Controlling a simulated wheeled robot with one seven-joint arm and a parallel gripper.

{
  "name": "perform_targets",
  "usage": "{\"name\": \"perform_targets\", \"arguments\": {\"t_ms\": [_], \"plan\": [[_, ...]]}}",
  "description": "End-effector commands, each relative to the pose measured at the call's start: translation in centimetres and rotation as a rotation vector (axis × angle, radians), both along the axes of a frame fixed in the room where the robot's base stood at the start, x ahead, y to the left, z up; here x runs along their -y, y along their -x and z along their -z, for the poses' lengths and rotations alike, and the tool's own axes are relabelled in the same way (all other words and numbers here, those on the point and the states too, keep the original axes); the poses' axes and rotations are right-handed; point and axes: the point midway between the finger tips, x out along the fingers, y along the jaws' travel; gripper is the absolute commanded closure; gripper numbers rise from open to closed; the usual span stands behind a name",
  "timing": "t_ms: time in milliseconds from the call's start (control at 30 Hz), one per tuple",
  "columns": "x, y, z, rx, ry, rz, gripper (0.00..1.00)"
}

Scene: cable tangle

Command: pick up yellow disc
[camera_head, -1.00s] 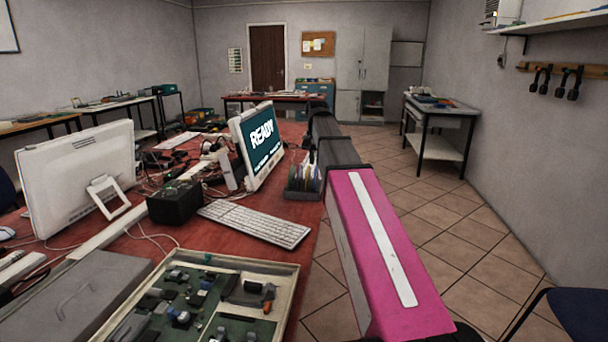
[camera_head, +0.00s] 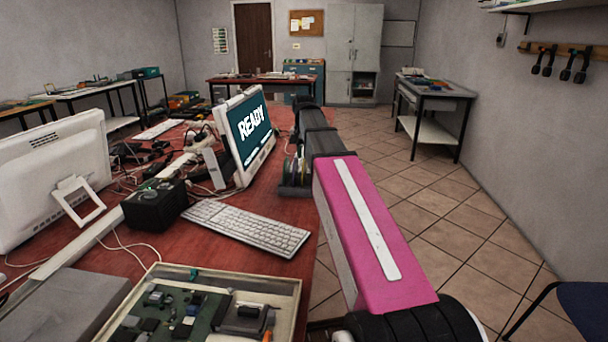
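A small rack of upright discs (camera_head: 290,172) stands on the red table, right of the white monitor. A yellowish edge shows among the discs, but it is too small and too covered to be sure that it is the yellow disc. My gripper (camera_head: 304,103) is at the arm's far dark end, beyond the rack in the picture. Its fingers are too small and dark to tell open from shut.
The red table (camera_head: 285,215) holds a monitor (camera_head: 248,135) reading READY, a white keyboard (camera_head: 246,228), a black box (camera_head: 154,205), tangled cables and a tray of circuit parts (camera_head: 200,315). The tiled floor (camera_head: 450,215) to the right is mostly clear.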

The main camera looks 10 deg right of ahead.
Motion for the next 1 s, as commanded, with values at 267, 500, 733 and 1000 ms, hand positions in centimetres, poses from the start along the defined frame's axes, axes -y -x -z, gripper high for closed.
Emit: {"name": "perform_targets", "arguments": {"t_ms": [267, 500, 733, 1000], "plan": [[0.1, 0.4, 2.0, 0.000, 0.000, 0.000, 0.81], [0.1, 0.7, 5.0, -0.001, 0.000, 0.000, 0.81], [0.1, 0.6, 5.6, 0.001, 0.000, 0.000, 0.81], [0.1, 0.6, 5.5, 0.001, 0.000, 0.000, 1.00]]}}
